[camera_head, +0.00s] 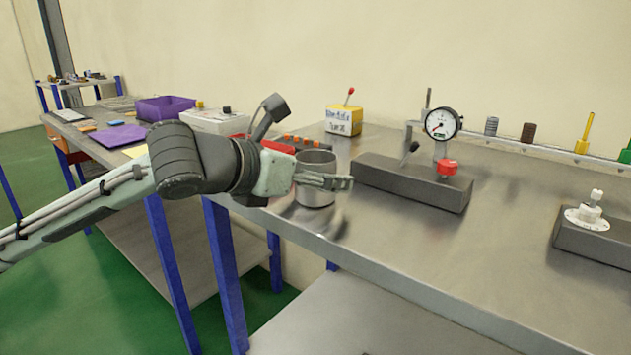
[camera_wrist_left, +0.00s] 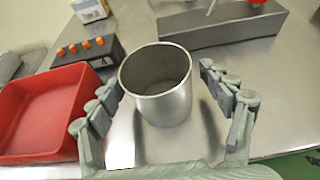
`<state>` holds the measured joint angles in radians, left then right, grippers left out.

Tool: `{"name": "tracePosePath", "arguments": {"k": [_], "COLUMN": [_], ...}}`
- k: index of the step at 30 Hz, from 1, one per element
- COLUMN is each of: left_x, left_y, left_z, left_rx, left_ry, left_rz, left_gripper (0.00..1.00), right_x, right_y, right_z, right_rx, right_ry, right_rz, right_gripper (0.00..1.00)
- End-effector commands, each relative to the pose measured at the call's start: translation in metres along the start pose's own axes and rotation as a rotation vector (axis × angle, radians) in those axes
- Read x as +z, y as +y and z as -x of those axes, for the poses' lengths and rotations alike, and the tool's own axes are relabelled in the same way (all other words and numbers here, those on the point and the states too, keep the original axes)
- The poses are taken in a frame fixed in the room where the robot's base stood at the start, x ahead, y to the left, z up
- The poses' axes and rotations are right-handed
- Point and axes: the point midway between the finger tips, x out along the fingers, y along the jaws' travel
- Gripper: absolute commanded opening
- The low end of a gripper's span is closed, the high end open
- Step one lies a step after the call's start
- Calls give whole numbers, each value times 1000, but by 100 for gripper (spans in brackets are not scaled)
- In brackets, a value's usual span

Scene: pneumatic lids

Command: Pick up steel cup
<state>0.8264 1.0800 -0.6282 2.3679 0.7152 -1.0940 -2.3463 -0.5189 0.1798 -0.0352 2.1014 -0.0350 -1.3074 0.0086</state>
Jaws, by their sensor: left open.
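The steel cup (camera_head: 316,180) stands upright on the steel workbench (camera_head: 420,235) near its front edge, partly hidden by my left gripper in the head view. My left gripper (camera_head: 340,182) comes in from the left at the height of the cup. In the left wrist view the cup (camera_wrist_left: 158,88) is between the two open fingers of my left gripper (camera_wrist_left: 152,105), with gaps visible on both sides. The cup looks empty inside. My right gripper is in neither view.
A red tray (camera_wrist_left: 45,112) lies left of the cup, and a dark block with orange knobs (camera_wrist_left: 88,52) stands behind it.

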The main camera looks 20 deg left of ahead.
Motion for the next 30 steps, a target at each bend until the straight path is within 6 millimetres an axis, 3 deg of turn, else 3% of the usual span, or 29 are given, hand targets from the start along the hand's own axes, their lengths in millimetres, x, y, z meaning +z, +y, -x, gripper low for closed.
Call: {"name": "tracePosePath", "arguments": {"k": [2, 15, 23, 30], "left_x": [0, 0, 2, 19], "left_y": [0, 0, 0, 0], "left_z": [0, 0, 1, 8], "left_rx": [0, 0, 0, 0], "left_ry": [0, 0, -2, -4], "left_rz": [0, 0, -1, -1], "left_gripper": [80, 25, 24, 24], "right_x": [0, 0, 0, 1], "right_y": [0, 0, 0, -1], "right_z": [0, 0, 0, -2], "right_rx": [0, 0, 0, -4], "right_ry": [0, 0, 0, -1], "right_rz": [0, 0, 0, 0], "right_gripper": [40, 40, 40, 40]}}
